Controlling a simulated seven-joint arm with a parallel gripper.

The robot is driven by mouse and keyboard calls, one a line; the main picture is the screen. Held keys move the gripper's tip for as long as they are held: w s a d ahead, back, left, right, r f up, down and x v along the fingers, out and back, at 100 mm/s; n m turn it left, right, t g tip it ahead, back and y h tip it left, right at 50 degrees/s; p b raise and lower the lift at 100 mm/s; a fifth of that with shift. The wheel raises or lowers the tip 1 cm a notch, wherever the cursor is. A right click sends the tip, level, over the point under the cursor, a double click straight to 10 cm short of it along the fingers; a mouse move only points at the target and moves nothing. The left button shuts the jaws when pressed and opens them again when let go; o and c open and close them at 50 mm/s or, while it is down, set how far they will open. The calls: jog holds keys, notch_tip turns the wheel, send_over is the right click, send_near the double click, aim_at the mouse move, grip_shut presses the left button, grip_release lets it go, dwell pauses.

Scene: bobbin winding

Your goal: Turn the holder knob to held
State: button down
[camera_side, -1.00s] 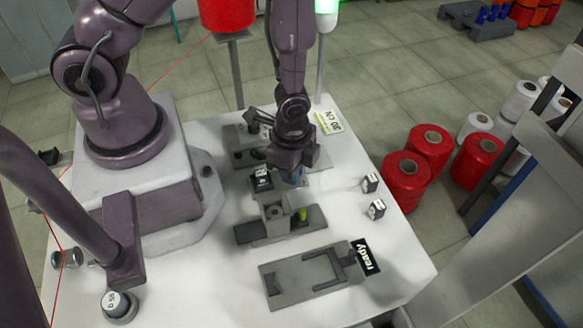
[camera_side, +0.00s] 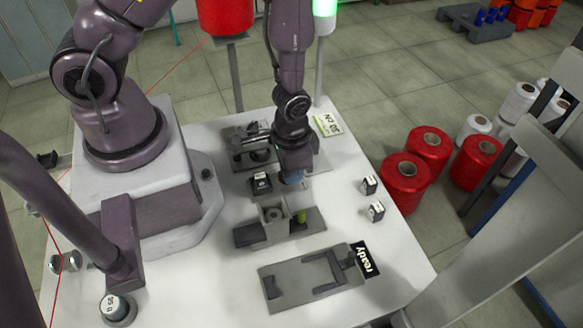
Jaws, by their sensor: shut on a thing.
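My gripper (camera_side: 293,174) points down over the middle of the table. It is shut on a small blue piece (camera_side: 292,179), probably the holder knob, mostly hidden by the hand. Just below it in the picture is a grey holder block (camera_side: 274,232) on a dark base, with a small green upright piece (camera_side: 301,216) at its right side. A black block with a white label (camera_side: 261,183) stands just left of the gripper. Its label is too small to read, so I cannot tell the knob's setting.
A grey fixture plate (camera_side: 300,287) with a "ready" sign (camera_side: 365,259) lies at the front. Two small labelled blocks (camera_side: 369,185) (camera_side: 376,210) stand at the right. A grey fixture (camera_side: 243,150) sits behind the gripper. A round labelled dial (camera_side: 116,307) is at front left.

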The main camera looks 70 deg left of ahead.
jog(key=shift+n, duration=0.3)
jog(key=c, duration=1.2)
grip_release()
jog(key=shift+o, duration=0.2)
jog(key=shift+r, duration=0.15)
notch_tip(320, 180, up, 13)
jog(key=s+a+r+t, duration=0.2)
jog(key=r, duration=0.8)
jog(key=s+a+r+t, duration=0.2)
jog(key=s+r+t, duration=0.1)
jog(key=r, duration=0.7)
jog(key=shift+s+a+r+n+t, duration=0.3)
jog(key=shift+s+r+n, duration=0.05)
jog(key=shift+n, duration=0.05)
